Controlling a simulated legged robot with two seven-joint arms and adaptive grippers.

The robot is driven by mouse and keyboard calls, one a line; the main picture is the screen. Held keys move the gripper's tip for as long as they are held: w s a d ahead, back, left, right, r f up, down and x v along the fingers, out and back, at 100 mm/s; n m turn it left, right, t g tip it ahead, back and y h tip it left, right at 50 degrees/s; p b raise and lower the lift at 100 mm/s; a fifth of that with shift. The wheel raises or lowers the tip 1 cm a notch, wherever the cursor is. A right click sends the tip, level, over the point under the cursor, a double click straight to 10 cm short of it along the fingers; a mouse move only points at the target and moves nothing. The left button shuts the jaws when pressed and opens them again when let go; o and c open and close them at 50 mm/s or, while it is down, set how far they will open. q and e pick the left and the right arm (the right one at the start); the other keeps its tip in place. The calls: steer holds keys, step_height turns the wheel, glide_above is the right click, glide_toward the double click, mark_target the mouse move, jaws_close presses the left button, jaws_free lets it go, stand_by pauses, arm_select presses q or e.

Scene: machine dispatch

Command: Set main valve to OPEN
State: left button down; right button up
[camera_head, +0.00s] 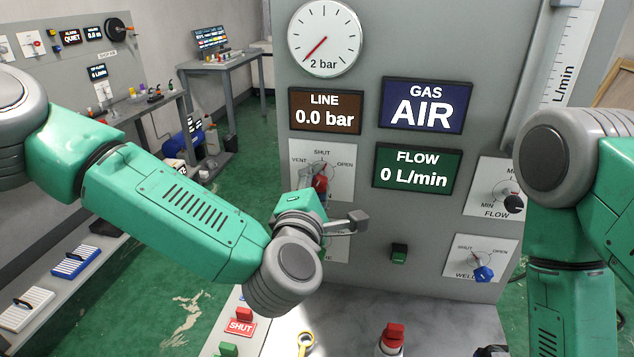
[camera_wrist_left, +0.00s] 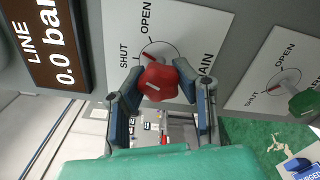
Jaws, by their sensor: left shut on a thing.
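The main valve is a red knob (camera_wrist_left: 158,82) on a white plate (camera_wrist_left: 200,30) marked SHUT, OPEN and, partly covered, MAIN. In the head view the red knob (camera_head: 320,184) shows on the plate marked VENT, SHUT and OPEN, partly behind my wrist.
The LINE display (camera_head: 326,111) reads 0.0 bar, and FLOW (camera_head: 416,168) reads 0 L/min. A green knob (camera_wrist_left: 304,103) sits on the neighbouring plate. A blue knob (camera_head: 484,274) and a black knob (camera_head: 514,204) are at the right. A red-topped object (camera_head: 393,335) stands on the ledge below.

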arm_select(q)
steer(key=m, duration=0.4)
steer(key=shift+s+d+f+m, duration=0.1)
steer(key=shift+s+f+m, duration=0.1)
steer(key=shift+f+m, duration=0.2)
steer(key=shift+m, duration=1.3)
steer(key=c, duration=1.2)
jaws_free()
steer(key=shift+o, duration=0.2)
steer(key=shift+r, duration=0.2)
